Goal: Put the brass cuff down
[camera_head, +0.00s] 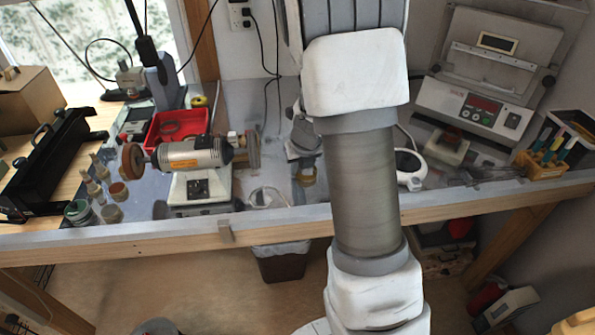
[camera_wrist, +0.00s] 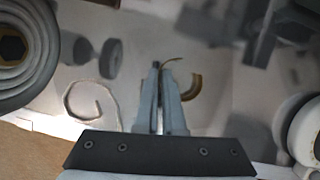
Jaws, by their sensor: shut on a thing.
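The brass cuff (camera_wrist: 191,90) is a curved, gold-brown band at the tips of my gripper (camera_wrist: 161,72) in the wrist view. My gripper's two fingers are close together and shut on it. Most of the cuff's curve sticks out to the right of the fingers, and a thin edge shows above the tips. In the head view the cuff (camera_head: 307,174) is a small brassy patch low beside my arm, over the grey bench top. My arm covers part of that area. Whether the cuff touches the bench is hard to tell.
The grey bench (camera_head: 235,185) holds a polishing motor (camera_head: 195,155) to the left, with a red tray (camera_head: 178,127) behind it. A white coil (camera_head: 268,197) lies near the front edge. A white ring-shaped item (camera_head: 411,168) and a tool holder (camera_head: 541,164) are to the right.

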